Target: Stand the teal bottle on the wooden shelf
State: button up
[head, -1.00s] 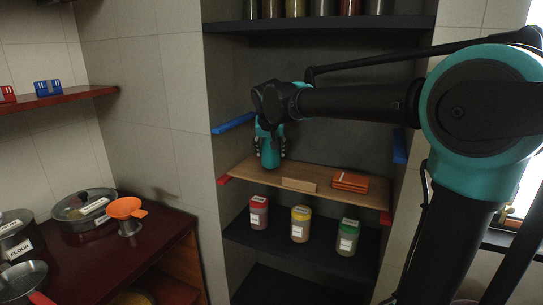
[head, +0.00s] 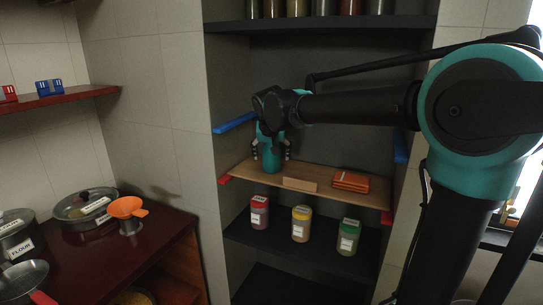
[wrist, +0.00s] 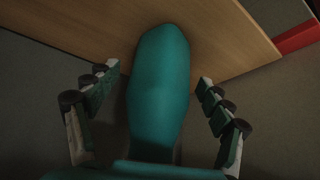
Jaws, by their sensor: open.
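The teal bottle (head: 271,160) stands upright, as far as I can tell, on the left part of the wooden shelf (head: 325,190) in the head view. My gripper (head: 271,149) is around its upper part, pointing down, with a finger on each side. In the wrist view the bottle (wrist: 158,85) lies between the fingers of my gripper (wrist: 159,76). The fingers are open, with a gap on both sides of the bottle. The wooden shelf (wrist: 85,25) shows behind it.
An orange-red stack (head: 351,181) lies on the right part of the wooden shelf, and a small wooden block (head: 300,185) is at its front edge. Red-, yellow- and green-lidded jars stand on the dark shelf below. A blue bracket (head: 234,123) is at the left wall.

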jog(key=v, duration=1.2)
